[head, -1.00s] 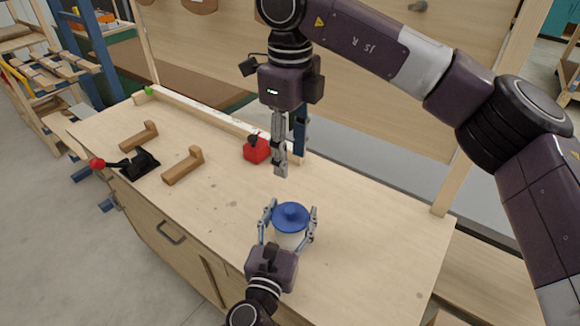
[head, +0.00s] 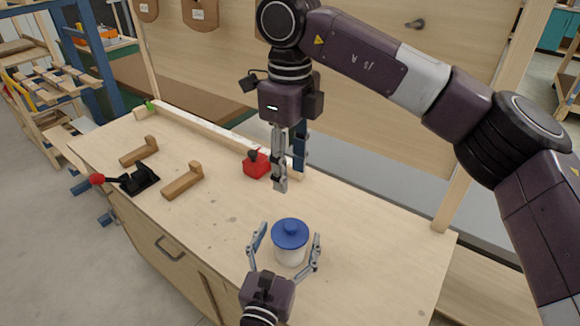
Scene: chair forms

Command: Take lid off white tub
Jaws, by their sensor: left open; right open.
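The white tub (head: 289,256) stands upright on the wooden workbench. Its blue lid (head: 290,234), with a round knob on top, sits on it. My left gripper (head: 287,248) is open, with one finger on each side of the tub; a gap shows on the left side, and I cannot tell whether the right finger touches. My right gripper (head: 280,189) points down above the bench, behind the tub and higher than the lid. It is empty, and its fingers overlap in this view.
A red container (head: 256,166) with a black cap stands behind, left of my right gripper. Two wooden brackets (head: 183,182) and a black clamp (head: 138,178) with a red knob lie on the left of the workbench (head: 375,250). The bench right of the tub is clear.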

